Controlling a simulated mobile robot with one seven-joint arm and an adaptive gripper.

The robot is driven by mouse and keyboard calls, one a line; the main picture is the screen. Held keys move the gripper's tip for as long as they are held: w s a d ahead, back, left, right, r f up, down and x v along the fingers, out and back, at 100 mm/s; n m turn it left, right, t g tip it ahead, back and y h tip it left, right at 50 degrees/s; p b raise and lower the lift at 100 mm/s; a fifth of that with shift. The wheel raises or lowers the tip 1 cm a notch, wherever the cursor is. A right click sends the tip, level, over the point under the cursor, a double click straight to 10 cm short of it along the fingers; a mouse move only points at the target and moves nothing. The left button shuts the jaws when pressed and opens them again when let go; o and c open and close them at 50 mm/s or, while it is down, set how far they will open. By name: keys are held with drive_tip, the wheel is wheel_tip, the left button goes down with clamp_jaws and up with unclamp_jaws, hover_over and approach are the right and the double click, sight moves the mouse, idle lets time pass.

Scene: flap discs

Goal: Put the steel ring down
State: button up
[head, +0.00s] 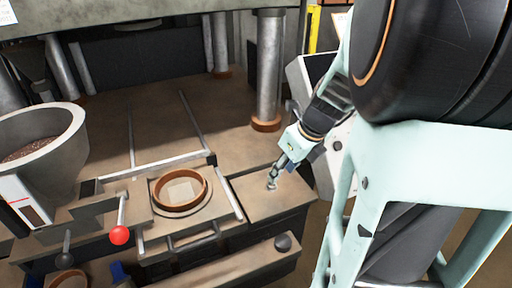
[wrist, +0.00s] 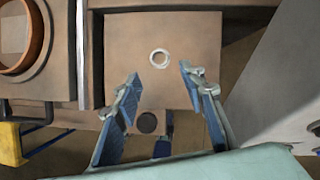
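The steel ring (wrist: 153,54) is a small pale metal ring with an open centre. It lies flat on the brown top of a block (wrist: 205,32), near the middle. My gripper (wrist: 158,78) is open in the wrist view, its two blue-padded fingers spread apart. The ring shows between and just beyond the fingertips, with nothing held. In the head view my gripper (head: 273,178) points down over the same block top (head: 255,207). Only a small bright patch shows at its tips there, so the gap between tips and ring cannot be judged.
Left of the block is a brown round ring mould (head: 180,188) on a plate. A lever with a red knob (head: 121,235) and a grey hopper (head: 38,140) stand further left. A steel column (head: 270,70) rises behind. A dark knob (head: 283,242) sits in front.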

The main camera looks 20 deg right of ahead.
drive_tip(key=p+v, duration=0.2)
drive_tip(key=v, duration=0.3)
drive_tip(key=shift+r, duration=0.1)
drive_tip(key=shift+w, duration=0.1)
